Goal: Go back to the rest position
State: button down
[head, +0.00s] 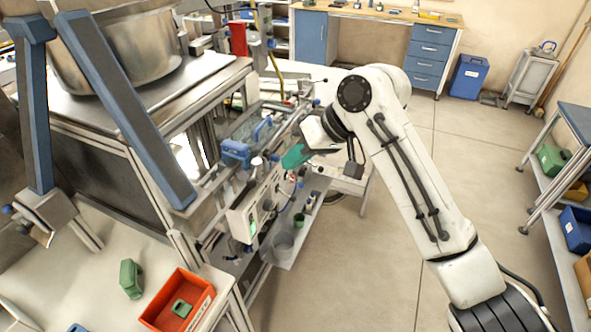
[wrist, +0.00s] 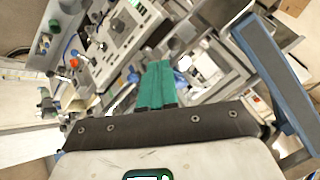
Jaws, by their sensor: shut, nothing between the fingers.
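My gripper (head: 294,158) is at the end of my white arm, beside the machine with the blue-framed posts. Its teal fingers show in the wrist view (wrist: 156,84), lying side by side with nothing between them. They point toward the machine's side, where a pale control box (head: 252,212) and a blue part (head: 236,151) sit. I cannot tell from these views whether the fingertips touch any part of the machine.
A red bin (head: 204,298) with a green piece (head: 181,308) inside stands at the lower left. Another green piece (head: 131,278) lies beside it. A grey shelf (head: 303,230) sits below my gripper. Open floor (head: 470,150) lies right of my arm, before a shelf rack (head: 566,185).

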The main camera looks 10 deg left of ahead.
jog(key=shift+v, duration=0.8)
jog(key=shift+s, duration=0.15)
